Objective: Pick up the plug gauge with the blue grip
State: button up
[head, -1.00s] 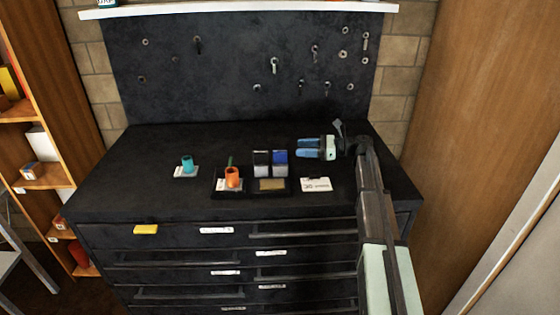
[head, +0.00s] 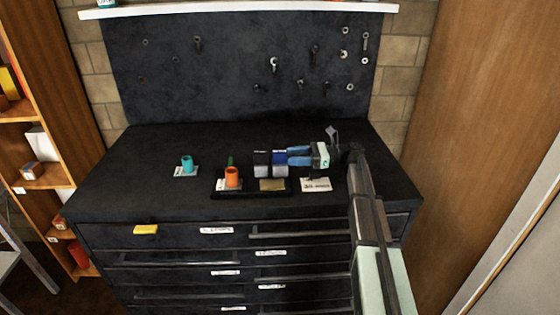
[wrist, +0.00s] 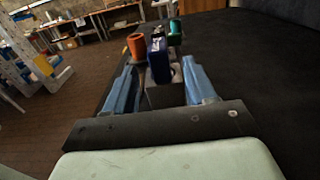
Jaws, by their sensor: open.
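The plug gauge with the blue grip (head: 280,157) stands upright on the dark cabinet top, its blue block above a grey lower part. A similar gauge with a black grip (head: 261,158) stands close on its left. My gripper (head: 290,155) is open, just right of the blue grip and pointing left. In the wrist view, the blue grip (wrist: 157,60) shows between my two blue fingers (wrist: 160,70), with a gap on each side. How far the fingertips reach along it is hard to tell.
A black tray (head: 222,192) holds an orange cup (head: 232,177) and a brass plate (head: 272,185). A teal cup (head: 187,164) stands on a pale card further left. A white card (head: 316,185) lies below my gripper. The cabinet top behind is clear, up to the dark pegboard (head: 220,80).

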aim_at(280, 162)
jog(key=shift+a, duration=2.7)
grip_shut()
